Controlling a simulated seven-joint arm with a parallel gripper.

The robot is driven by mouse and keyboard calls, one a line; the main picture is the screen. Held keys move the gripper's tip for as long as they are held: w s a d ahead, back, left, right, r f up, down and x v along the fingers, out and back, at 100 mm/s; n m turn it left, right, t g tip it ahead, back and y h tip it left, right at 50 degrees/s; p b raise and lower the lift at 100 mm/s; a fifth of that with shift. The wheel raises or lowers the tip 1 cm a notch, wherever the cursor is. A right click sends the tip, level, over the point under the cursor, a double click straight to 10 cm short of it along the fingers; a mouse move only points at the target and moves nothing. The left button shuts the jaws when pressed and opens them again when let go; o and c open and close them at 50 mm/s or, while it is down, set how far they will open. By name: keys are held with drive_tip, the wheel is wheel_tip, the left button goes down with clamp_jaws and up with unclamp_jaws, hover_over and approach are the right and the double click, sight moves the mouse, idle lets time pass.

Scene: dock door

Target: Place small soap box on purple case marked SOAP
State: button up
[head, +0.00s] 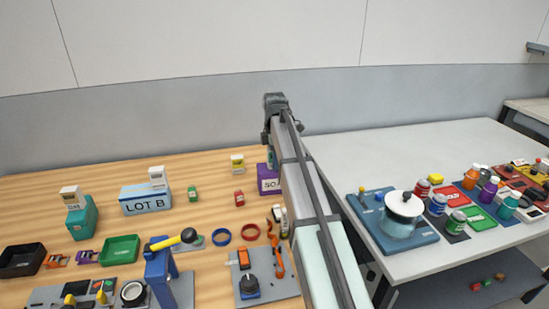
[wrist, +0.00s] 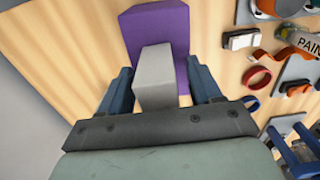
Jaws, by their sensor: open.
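The purple case (head: 268,184) stands on the wooden table, partly behind my arm in the head view; only the start of its lettering shows. In the wrist view the purple case (wrist: 160,25) lies just beyond my fingertips. A small pale grey box (wrist: 154,72), seemingly the small soap box, stands between my two blue fingers and overlaps the case in the picture. No print shows on it. My gripper (wrist: 158,67) is open around the box, with a gap at the fingers. I cannot tell whether the box rests on the case. My arm hides the box in the head view.
Red and blue rings lie nearer. A white table (head: 400,145) with a pot stands right.

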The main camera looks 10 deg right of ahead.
drive_tip(key=shift+r, duration=0.15)
wheel_tip(320, 180, up, 12)
idle(0.6)
